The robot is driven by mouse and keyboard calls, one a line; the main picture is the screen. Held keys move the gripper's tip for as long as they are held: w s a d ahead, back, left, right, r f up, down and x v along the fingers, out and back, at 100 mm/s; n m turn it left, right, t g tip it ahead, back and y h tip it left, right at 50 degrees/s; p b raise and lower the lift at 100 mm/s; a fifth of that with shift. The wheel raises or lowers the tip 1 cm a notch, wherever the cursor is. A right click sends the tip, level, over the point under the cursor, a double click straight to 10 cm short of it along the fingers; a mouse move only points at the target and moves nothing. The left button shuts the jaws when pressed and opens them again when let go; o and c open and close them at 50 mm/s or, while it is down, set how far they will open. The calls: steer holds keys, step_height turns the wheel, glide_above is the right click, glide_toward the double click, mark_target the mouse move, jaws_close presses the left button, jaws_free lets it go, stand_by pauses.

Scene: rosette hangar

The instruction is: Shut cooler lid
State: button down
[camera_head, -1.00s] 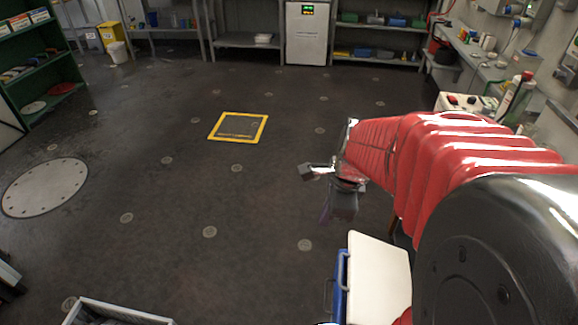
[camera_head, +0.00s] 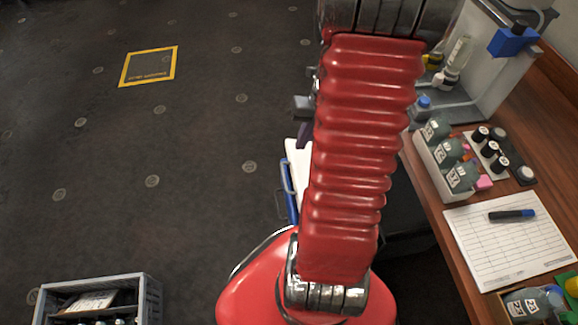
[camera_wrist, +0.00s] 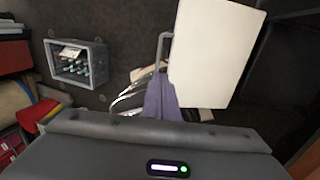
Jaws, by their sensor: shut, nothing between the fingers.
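The cooler shows in the head view as a blue body (camera_head: 291,195) with a white lid (camera_head: 297,160), mostly hidden behind my red arm. The white lid fills the upper middle of the wrist view (camera_wrist: 215,52), with a grey handle (camera_wrist: 161,48) along its left edge. I cannot tell whether the lid is fully down. My gripper (camera_wrist: 158,88) is shut and empty, its purple fingers beside the lid's lower left corner. I cannot tell whether they touch it. In the head view only a bit of the purple gripper (camera_head: 303,134) shows beside my arm.
A grey crate (camera_head: 100,297) with bottles stands on the floor at lower left. A wooden bench (camera_head: 450,240) at right holds bottles, a paper sheet (camera_head: 510,236) and a pen. A yellow floor square (camera_head: 149,66) lies at upper left. The floor at left is mostly clear.

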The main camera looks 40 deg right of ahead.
steer(key=x, duration=1.4)
stand_by(0.4)
steer(key=shift+a, duration=0.1)
